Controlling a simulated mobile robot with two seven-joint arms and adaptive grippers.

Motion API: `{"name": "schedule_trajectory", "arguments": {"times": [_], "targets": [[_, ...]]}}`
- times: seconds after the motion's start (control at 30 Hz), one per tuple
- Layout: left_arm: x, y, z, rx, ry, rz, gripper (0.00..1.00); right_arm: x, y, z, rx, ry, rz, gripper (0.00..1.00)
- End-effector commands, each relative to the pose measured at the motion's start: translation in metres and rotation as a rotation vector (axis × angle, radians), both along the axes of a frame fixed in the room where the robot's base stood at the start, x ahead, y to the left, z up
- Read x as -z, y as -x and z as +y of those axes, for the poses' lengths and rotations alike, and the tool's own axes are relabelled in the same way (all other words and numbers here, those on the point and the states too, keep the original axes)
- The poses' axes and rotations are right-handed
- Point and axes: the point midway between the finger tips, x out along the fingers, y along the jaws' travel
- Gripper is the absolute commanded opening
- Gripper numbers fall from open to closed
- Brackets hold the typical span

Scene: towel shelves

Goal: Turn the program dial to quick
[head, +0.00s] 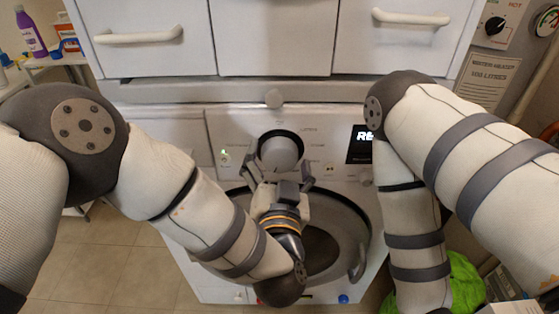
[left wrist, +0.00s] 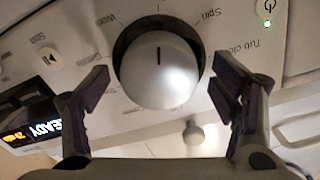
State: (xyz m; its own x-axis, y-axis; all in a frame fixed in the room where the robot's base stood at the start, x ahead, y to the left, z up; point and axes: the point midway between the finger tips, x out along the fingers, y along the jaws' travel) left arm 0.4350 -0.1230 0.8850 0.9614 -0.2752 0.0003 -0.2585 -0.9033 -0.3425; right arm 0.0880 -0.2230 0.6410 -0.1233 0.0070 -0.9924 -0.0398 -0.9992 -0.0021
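The program dial (head: 281,150) is a round silver knob with a dark ring on the white washing machine's (head: 235,127) control panel. It shows large in the left wrist view (left wrist: 160,72), where its dark pointer line points to the picture's top. Labels such as "Spin" and "Tub clean" surround it; I cannot read a "quick" label. My left gripper (head: 278,170) is open just in front of and below the dial. In the left wrist view, its two fingers (left wrist: 160,95) are spread on either side of the dial, with gaps. My right gripper is out of view.
A lit display (left wrist: 35,132) reads "READY" beside the dial. A power button (left wrist: 266,8) with a green light is on the other side. The round door (head: 345,230) is below the panel. White drawers (head: 270,35) are above. A green cloth (head: 465,283) lies lower right.

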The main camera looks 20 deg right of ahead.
Motion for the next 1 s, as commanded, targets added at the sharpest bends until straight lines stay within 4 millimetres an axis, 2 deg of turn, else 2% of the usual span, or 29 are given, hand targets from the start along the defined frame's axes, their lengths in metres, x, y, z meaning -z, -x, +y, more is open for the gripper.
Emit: {"name": "schedule_trajectory", "arguments": {"times": [0.23, 0.5, 0.6, 1.0], "targets": [[0.0, 0.004, 0.0, 0.002, 0.001, 0.002, 0.79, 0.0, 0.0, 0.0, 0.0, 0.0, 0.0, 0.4], [0.001, 0.056, 0.015, 0.003, -0.002, 0.005, 0.79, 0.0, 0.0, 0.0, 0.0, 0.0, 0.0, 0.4], [0.001, 0.068, 0.019, 0.001, -0.001, 0.002, 0.79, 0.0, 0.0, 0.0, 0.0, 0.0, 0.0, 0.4], [0.0, 0.072, 0.021, 0.0, 0.0, 0.0, 0.79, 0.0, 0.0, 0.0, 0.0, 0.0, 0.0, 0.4]]}}
